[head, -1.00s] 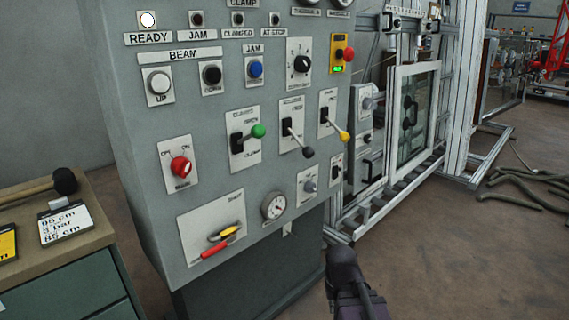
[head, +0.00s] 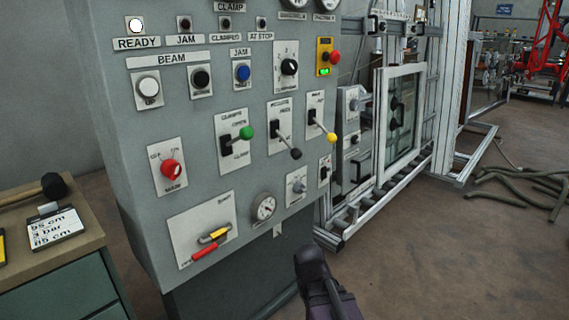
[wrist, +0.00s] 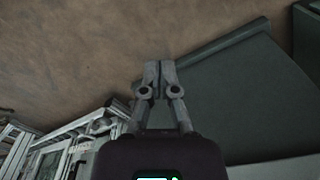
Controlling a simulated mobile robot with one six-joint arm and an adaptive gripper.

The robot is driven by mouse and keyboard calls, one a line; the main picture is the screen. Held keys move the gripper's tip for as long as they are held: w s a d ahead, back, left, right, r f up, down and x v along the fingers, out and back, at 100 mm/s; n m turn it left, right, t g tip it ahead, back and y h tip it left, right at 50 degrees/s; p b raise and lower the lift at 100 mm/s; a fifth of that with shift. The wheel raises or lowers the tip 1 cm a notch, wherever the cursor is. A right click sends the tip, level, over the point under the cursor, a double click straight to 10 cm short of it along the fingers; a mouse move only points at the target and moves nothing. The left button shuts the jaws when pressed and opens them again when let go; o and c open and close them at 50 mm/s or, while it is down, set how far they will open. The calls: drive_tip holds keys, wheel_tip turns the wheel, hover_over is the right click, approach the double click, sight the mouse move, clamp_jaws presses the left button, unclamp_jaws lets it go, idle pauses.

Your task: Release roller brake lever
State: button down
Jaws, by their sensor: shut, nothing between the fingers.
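The grey control panel (head: 180,130) has three lever switches in a row in the head view. One has a green knob (head: 247,132), one a black knob (head: 295,154) and one a yellow knob (head: 331,138). I cannot read which label names the roller brake. A red-and-yellow handle (head: 210,243) sits on a plate low on the panel. In the wrist view my gripper (wrist: 158,66) is shut and empty, with its fingertips together. My dark arm shows at the bottom of the head view, below and right of the panel; the fingertips cannot be made out there.
A drawer cabinet (head: 60,281) with a sign (head: 54,229) stands at the left. A metal frame with a window (head: 400,120) is behind the panel at the right. Hoses (head: 525,187) lie on the floor at the far right. The floor (head: 430,260) in front is clear.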

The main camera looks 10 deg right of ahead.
sight(288, 144)
drive_tip(key=w+r+n+t+h+p, duration=0.4)
drive_tip(key=w+r+n+h, duration=0.6)
drive_tip(key=w+r, duration=0.3)
drive_tip(key=w+a+r+n+t+h+p, duration=0.1)
drive_tip(key=w+a+r+n+t+h, duration=0.2)
drive_tip(key=a+r, duration=0.3)
drive_tip(key=w+a+r+n+t+h+p, duration=0.1)
drive_tip(key=w+a+r+n+t+h, duration=0.2)
drive_tip(key=w+a+r+n, duration=0.2)
wheel_tip(288, 144, up, 4)
drive_tip(key=shift+a+f, duration=0.1)
drive_tip(key=shift+a, duration=1.05)
drive_tip(key=shift+w+d, duration=0.1)
drive_tip(key=shift+d, duration=0.05)
drive_tip(key=r+p+x, duration=0.1)
drive_tip(key=p+x, duration=0.1)
drive_tip(key=x, duration=0.4)
drive_tip(key=s+r+p+x, duration=0.1)
drive_tip(key=p+x, duration=0.1)
drive_tip(key=x, duration=0.4)
drive_tip(key=shift+d+r+p, duration=0.3)
drive_tip(key=shift+d+r, duration=0.05)
drive_tip(key=shift+r, duration=0.1)
